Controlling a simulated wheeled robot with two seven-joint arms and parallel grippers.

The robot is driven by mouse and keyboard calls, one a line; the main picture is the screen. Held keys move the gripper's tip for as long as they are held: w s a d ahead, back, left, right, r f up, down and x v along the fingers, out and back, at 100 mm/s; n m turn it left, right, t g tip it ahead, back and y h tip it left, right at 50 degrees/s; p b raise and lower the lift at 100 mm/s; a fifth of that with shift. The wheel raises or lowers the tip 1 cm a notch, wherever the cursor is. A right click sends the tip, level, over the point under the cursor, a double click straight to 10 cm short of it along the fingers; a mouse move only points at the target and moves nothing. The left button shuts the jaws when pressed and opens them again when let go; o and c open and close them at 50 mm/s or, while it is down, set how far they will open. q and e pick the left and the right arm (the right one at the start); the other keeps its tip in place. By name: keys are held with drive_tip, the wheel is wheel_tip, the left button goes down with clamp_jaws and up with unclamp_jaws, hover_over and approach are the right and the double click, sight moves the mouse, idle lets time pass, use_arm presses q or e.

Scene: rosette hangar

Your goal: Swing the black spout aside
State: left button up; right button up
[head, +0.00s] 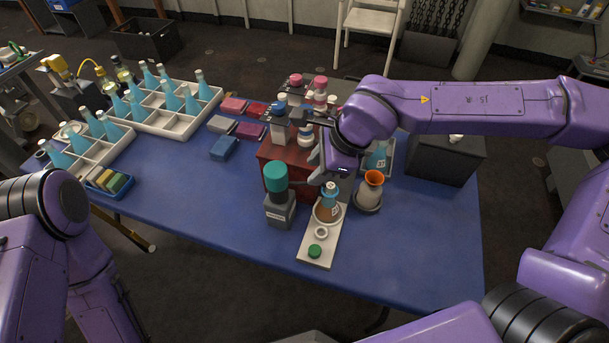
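A dark, thin spout-like piece (318,119) shows above the red block (275,176), just left of my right wrist. It is small, and part of it may be hidden behind my arm. Bottles with dark and pink tops stand around it, including a grey bottle (280,128). My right gripper (322,172) points down at the right side of the red block, close to the spout. Its fingers are small and partly hidden, so I cannot tell whether they are open or touching anything. My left arm is at the lower left, with its gripper out of view.
A teal-capped grey bottle (280,206) stands in front of the red block. An orange-topped flask (370,190) is to the right. White trays (178,126) hold several blue flasks. The table's front right is clear.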

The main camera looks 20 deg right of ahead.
sight(302, 183)
drive_tip(key=x, duration=0.5)
drive_tip(key=shift+w+f, duration=0.35)
drive_tip(key=shift+a+f, duration=0.15)
drive_tip(key=shift+f, duration=0.15)
clamp_jaws()
idle(0.7)
